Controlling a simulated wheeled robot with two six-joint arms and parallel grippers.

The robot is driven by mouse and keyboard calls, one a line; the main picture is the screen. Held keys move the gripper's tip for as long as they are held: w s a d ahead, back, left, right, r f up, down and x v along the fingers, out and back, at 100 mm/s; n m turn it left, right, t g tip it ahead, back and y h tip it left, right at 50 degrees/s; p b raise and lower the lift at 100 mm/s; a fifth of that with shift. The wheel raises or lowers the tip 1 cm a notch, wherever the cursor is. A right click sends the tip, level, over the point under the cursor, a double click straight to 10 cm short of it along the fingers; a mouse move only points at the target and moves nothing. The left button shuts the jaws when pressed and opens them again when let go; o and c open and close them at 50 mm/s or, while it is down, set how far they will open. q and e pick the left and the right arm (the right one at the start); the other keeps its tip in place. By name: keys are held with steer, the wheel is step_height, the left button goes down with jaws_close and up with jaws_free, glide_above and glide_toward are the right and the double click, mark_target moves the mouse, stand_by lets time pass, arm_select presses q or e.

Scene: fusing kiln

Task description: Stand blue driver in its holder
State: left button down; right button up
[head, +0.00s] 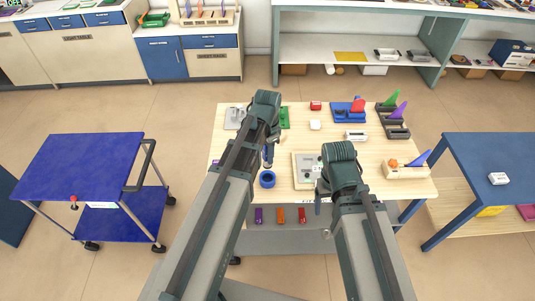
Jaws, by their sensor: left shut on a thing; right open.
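The blue driver (268,157) is held upright in my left gripper (270,142), which is shut on it. The driver is small here and partly hidden by my arm. A round blue holder (267,179) with a dark opening stands on the light wooden table (228,177), just below the driver in the picture. I cannot tell whether the driver's tip touches it. My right gripper (319,196) is open and empty near the table's front edge, beside a pale board.
The pale board (302,171) lies between the arms. A blue rack (349,113), a dark rack (393,121) and a wooden rack (406,171) hold coloured pieces on the right. A blue cart (80,165) stands left.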

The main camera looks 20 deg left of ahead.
mark_target(267, 165)
arm_select(q)
steer(key=shift+f, duration=0.1)
step_height(267, 165, down, 6)
steer(key=b, duration=0.5)
steer(key=shift+b, duration=0.4)
steer(key=shift+f+b, duration=1.85)
steer(key=shift+b, duration=0.2)
stand_by(0.8)
steer(key=c, duration=0.5)
jaws_free()
steer(key=shift+r, duration=0.2)
step_height(267, 165, up, 14)
steer(key=p, duration=1.4)
steer(key=shift+f, duration=0.25)
